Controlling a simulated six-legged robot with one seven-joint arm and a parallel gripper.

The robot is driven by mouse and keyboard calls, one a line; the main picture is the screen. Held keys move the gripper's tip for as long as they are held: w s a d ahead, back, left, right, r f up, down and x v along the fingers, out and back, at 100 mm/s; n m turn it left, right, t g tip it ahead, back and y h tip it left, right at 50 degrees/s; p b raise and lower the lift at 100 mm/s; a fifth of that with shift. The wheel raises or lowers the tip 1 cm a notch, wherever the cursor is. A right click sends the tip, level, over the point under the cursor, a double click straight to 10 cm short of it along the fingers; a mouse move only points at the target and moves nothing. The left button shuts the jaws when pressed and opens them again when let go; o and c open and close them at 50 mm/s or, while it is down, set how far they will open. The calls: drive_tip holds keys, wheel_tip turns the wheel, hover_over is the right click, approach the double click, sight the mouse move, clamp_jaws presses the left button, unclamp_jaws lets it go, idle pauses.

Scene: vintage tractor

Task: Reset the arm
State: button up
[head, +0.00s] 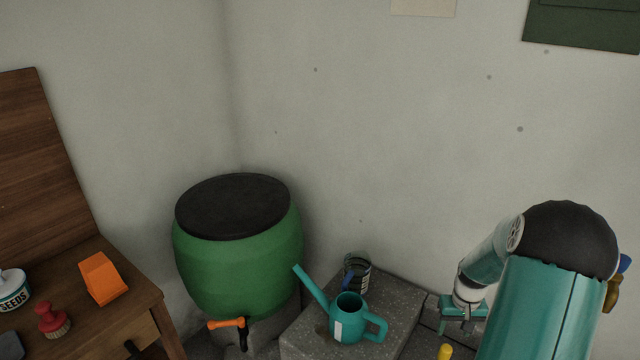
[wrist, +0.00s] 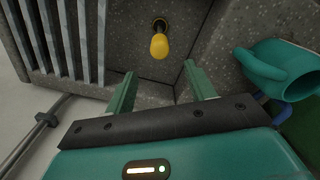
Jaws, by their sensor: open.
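My arm reaches in from the lower right of the head view, bent downward at its dark joint. My gripper (head: 457,327) hangs at its end, to the right of the grey stone block. In the wrist view my gripper (wrist: 158,78) is open, its two green fingers apart with nothing between them. A yellow knob (wrist: 158,46) on a dark stem lies beyond the fingertips, apart from them; a yellow tip (head: 445,351) shows below the gripper in the head view.
A teal watering can (head: 348,322) and a dark tin (head: 357,272) stand on the stone block (head: 400,300). A green barrel (head: 240,255) with an orange tap is left of it. A wooden bench (head: 130,300) is far left. Metal slats (wrist: 60,40) show in the wrist view.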

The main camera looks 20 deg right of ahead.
drive_tip(key=w+a+r+n+t+h, duration=0.2)
drive_tip(key=a+r, duration=1.4)
drive_tip(key=r, duration=0.3)
drive_tip(key=s+a+r+n+t+y, duration=0.1)
drive_tip(key=s+a+r, duration=0.4)
drive_tip(key=s+a, duration=0.2)
drive_tip(key=s+a+r+n+t+y, duration=0.1)
drive_tip(key=s+a+r+t, duration=0.1)
drive_tip(key=s+a+r, duration=0.4)
drive_tip(key=s+a, duration=0.1)
drive_tip(key=a, duration=0.4)
drive_tip(key=shift+r+t, duration=0.15)
drive_tip(key=shift+t, duration=0.15)
drive_tip(key=shift+a, duration=0.1)
